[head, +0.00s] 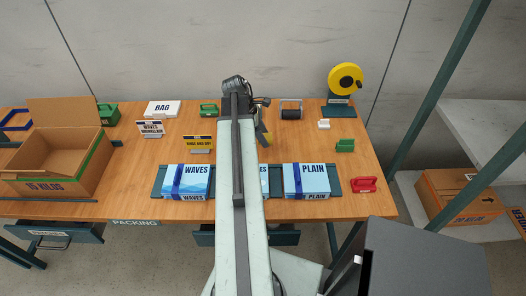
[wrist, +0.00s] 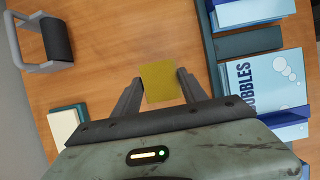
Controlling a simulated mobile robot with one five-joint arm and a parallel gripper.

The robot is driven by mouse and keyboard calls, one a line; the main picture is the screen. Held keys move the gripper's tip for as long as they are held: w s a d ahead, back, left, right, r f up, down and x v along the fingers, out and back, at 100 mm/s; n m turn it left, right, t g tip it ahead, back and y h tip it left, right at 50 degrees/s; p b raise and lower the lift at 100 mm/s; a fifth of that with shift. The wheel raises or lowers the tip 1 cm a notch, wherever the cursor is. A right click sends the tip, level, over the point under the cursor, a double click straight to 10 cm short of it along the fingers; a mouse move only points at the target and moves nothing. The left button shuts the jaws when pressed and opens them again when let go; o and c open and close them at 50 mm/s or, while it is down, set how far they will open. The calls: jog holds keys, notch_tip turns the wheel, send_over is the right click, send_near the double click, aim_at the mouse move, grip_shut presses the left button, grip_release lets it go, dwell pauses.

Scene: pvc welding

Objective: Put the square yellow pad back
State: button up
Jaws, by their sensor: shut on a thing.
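The square yellow pad (wrist: 158,82) sits between the two fingers of my gripper (wrist: 158,88) in the wrist view. The fingers are shut on its sides, above the wooden table. I cannot tell the pad's exact height over the table.
A dark roller (head: 291,109) stands behind to the right; it also shows in the wrist view (wrist: 56,40). A cream and teal block (wrist: 67,127) lies near it. WAVES (head: 187,180), PLAIN (head: 306,180) and BUBBLES (wrist: 262,85) boxes line the front. An open carton (head: 58,165) stands left.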

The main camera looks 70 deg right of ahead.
jog(key=shift+f, duration=0.2)
notch_tip(320, 180, down, 4)
jog(key=b, duration=0.3)
jog(key=shift+b, duration=0.4)
jog(key=shift+r, duration=0.25)
jog(key=shift+f, duration=0.2)
jog(key=o, duration=1.3)
